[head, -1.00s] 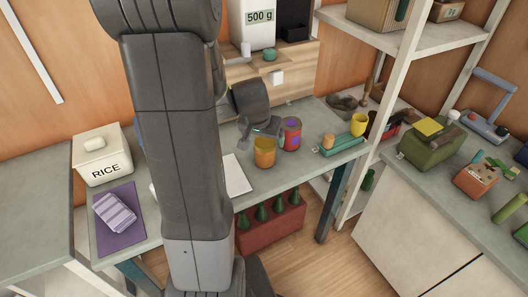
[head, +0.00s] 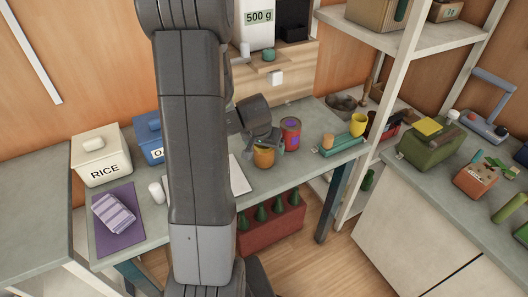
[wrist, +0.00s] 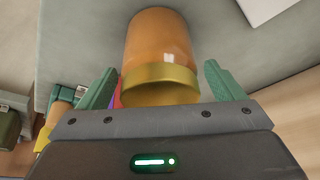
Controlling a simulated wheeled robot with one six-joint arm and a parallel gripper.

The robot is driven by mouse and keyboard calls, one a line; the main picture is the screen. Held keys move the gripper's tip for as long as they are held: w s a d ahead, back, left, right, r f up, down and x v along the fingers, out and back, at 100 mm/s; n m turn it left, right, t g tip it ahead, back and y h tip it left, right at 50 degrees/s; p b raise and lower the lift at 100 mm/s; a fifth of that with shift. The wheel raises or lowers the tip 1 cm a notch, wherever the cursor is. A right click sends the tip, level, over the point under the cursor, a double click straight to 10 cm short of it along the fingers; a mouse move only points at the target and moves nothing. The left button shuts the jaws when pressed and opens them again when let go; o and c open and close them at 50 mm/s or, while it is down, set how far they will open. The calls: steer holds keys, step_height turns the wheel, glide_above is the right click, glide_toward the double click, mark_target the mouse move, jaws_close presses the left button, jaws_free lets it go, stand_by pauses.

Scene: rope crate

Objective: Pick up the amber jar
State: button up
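The amber jar (head: 264,158) stands on the grey worktop in the head view, its top hidden by my gripper (head: 265,141). In the wrist view the orange-amber jar (wrist: 158,42) has a gold lid (wrist: 160,83) towards the palm. My gripper (wrist: 160,82) is open, with one green finger on each side of the lid. A gap shows between each finger and the jar, so neither finger is seen touching it.
A red can with a purple mark (head: 291,132) stands close at the jar's right. A white sheet (head: 239,177) lies to its left. The worktop in front of the jar is clear.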

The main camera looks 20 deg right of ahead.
steer(key=c, duration=1.3)
step_height(320, 180, up, 10)
steer(key=shift+p, duration=0.7)
